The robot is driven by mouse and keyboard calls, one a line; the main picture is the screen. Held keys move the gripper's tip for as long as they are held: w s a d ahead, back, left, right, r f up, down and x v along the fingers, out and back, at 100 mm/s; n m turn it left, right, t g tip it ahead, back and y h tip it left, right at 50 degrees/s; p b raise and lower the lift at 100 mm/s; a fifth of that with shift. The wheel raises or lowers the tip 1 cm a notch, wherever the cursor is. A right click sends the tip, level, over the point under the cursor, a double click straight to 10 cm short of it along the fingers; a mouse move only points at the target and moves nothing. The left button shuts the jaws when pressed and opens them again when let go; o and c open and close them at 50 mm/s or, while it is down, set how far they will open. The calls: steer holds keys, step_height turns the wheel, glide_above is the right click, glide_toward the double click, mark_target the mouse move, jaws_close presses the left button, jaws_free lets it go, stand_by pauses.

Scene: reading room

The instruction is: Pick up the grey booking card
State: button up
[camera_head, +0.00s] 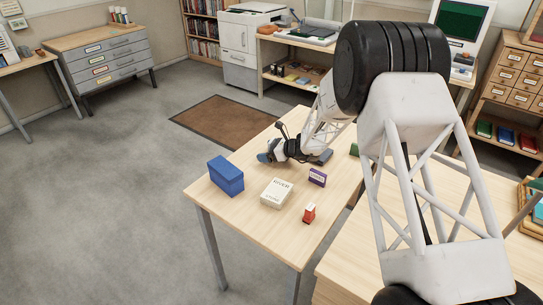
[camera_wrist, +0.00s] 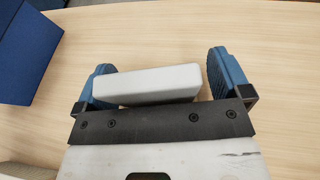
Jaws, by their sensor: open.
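A pale grey flat block (camera_wrist: 160,84), which looks like the grey booking card, lies on the wooden table in the wrist view. My gripper (camera_wrist: 168,82) is open, with one blue finger at each end of the block. The left finger is very close to its left end; a small gap shows at the right. In the head view my gripper (camera_head: 266,156) is low over the table's far left part, and I cannot make out the card there.
A blue box (camera_head: 227,177) stands left of the gripper and shows in the wrist view's corner (camera_wrist: 22,50). A cream lettered box (camera_head: 276,193), a purple box (camera_head: 317,177) and a small red box (camera_head: 309,213) stand nearer. A dark grey item (camera_head: 322,157) is beside my arm. The table's front left is clear.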

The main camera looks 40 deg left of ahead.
steer(key=c, duration=1)
steer(key=shift+c, duration=0.2)
step_height(320, 180, up, 10)
stand_by(0.6)
